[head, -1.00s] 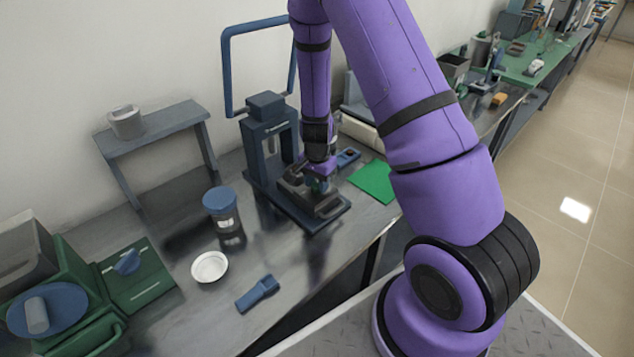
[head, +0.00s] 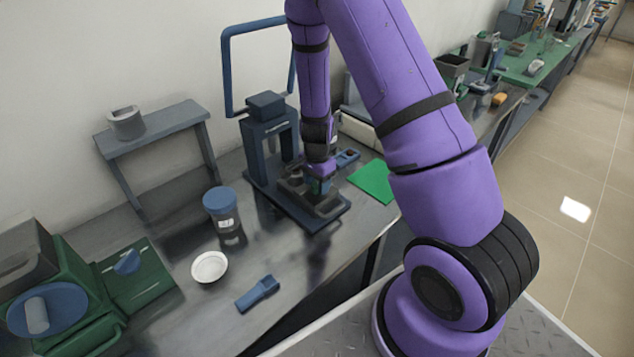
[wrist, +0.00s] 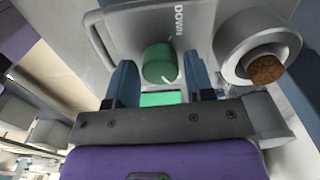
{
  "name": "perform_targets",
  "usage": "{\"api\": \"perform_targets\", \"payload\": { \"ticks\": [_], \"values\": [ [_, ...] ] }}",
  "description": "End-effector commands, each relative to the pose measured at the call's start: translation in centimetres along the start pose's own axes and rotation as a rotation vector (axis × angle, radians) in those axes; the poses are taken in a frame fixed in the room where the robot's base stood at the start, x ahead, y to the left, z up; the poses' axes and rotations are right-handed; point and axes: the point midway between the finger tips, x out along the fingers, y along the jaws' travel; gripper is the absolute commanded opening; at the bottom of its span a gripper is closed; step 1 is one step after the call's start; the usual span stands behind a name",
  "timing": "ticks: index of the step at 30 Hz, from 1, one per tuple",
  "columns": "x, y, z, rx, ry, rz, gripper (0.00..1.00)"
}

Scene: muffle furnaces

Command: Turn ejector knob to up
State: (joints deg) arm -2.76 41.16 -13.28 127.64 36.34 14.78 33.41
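The green ejector knob (wrist: 158,63) sits on a grey plate (wrist: 135,25) in the wrist view. A thin white mark shows near its lower right edge, and the word DOWN is printed on the plate above and right of it. My gripper (wrist: 160,65) is open, with one blue finger on each side of the knob and a small gap on both sides. In the head view my gripper (head: 320,185) is low over the base of the dark blue press (head: 270,135). There my arm partly hides the base, and the knob cannot be made out clearly.
A grey ring with a brown core (wrist: 258,50) stands close to the right finger. A green mat (head: 373,182) lies right.

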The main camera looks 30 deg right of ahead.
Motion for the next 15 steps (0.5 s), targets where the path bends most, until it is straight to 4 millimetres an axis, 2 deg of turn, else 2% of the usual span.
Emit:
{"api": "perform_targets", "payload": {
  "ticks": [2, 10, 15],
  "values": [
    [0.0, 0.0, 0.0, 0.000, 0.000, 0.000, 0.63],
    [-0.1, 0.0, 0.0, -0.001, 0.000, -0.001, 0.63],
    [-1.3, -0.1, 0.0, -0.003, 0.002, -0.003, 0.63]
  ]
}}
